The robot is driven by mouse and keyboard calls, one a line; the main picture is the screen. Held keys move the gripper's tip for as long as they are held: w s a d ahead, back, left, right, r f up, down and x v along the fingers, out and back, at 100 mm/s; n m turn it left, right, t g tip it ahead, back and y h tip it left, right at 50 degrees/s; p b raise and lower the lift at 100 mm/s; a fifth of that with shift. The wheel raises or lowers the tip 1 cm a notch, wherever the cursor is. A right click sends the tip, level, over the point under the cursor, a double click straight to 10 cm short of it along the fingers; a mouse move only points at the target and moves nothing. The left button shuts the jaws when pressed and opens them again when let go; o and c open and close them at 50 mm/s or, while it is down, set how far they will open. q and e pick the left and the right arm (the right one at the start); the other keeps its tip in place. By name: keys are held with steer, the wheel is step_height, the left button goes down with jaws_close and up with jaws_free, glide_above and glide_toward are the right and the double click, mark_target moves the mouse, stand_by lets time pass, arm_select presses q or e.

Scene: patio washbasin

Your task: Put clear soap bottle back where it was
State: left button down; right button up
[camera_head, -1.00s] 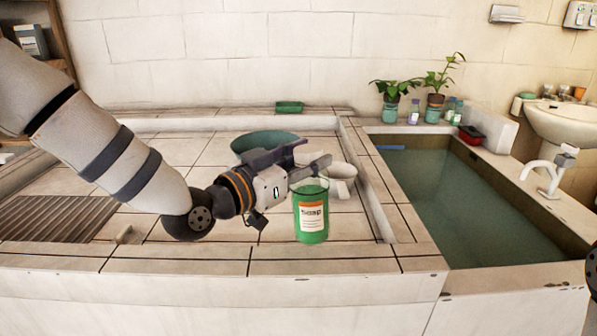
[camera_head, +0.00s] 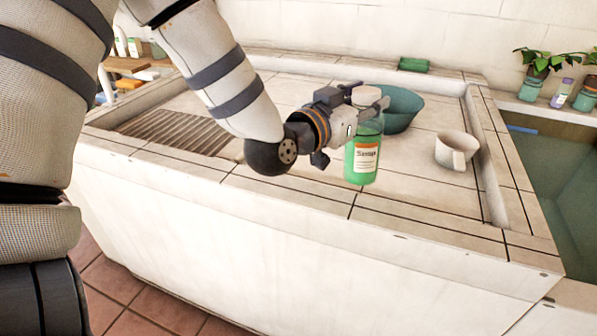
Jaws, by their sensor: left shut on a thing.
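The clear soap bottle (camera_head: 362,160) holds green liquid and has an orange and white label and a pale cap. It is upright near the front edge of the tiled counter. My left gripper (camera_head: 372,100) reaches in from the left and is shut on the bottle at its upper part. I cannot tell whether the bottle's base touches the tiles or hangs just above them. My right gripper is not in view.
A teal bowl (camera_head: 402,108) stands just behind the bottle. A white mug (camera_head: 456,150) stands to its right. A green block (camera_head: 413,64) lies at the back ledge. A slatted drain (camera_head: 176,131) is at left. The water basin (camera_head: 565,190) is at far right.

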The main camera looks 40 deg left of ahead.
arm_select(q)
steer(key=s+a+r+n+y, duration=0.1)
steer(key=s+a+n+y, duration=0.15)
steer(key=a, duration=0.35)
steer(key=s+a+n+y, duration=0.1)
steer(key=s+a+y, duration=0.1)
steer(key=a+y, duration=0.25)
steer(key=w+a+f+b, duration=0.4)
steer(key=w+a+f, duration=0.5)
steer(key=f, duration=0.4)
steer(key=shift+w, duration=0.9)
steer(key=c, duration=1.4)
jaws_free()
steer(key=shift+a+f, duration=0.1)
steer(key=shift+f, duration=0.1)
steer(key=shift+c, duration=0.2)
steer(key=o, duration=0.4)
steer(key=shift+o, duration=0.2)
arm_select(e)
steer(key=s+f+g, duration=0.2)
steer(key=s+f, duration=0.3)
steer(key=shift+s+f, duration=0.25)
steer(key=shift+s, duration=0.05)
